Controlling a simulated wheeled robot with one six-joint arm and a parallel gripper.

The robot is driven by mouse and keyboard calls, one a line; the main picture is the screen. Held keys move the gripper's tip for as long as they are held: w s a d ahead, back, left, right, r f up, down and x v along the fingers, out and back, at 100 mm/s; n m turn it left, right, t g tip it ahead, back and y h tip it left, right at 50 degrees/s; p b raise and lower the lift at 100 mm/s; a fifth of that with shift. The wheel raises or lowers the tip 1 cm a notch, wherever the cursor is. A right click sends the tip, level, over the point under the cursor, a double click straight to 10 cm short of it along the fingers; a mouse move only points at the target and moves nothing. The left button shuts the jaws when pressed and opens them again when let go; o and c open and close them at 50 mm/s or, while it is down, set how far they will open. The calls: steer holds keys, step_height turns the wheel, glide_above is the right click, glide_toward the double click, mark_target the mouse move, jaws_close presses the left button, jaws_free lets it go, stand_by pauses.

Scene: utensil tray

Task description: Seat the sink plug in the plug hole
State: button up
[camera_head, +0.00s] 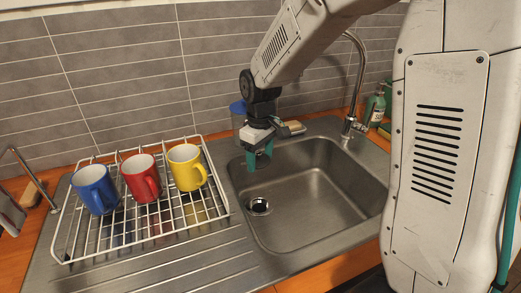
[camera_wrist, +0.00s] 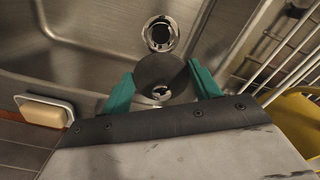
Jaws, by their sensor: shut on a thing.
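The sink plug (camera_wrist: 154,70) is a dark round disc with a small metal part on it. It sits between the two teal fingers of my gripper (camera_wrist: 161,76) in the wrist view, and the gripper is shut on it. The plug hole (camera_head: 259,206) is a round metal drain in the sink floor near its left side. It also shows in the wrist view (camera_wrist: 160,34), just beyond the plug and not covered by it. In the head view my gripper (camera_head: 258,158) is above the sink's back left part, higher than the hole. The plug is hard to make out there.
A wire rack (camera_head: 112,243) with blue, red and yellow mugs stands left of the sink (camera_head: 312,190). A soap dish (camera_wrist: 45,110) lies behind the sink. The basin is otherwise empty.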

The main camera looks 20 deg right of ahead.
steer(key=shift+s+f, duration=0.1)
steer(key=shift+f, duration=8)
steer(key=shift+s+f, duration=0.15)
steer(key=shift+f, duration=0.45)
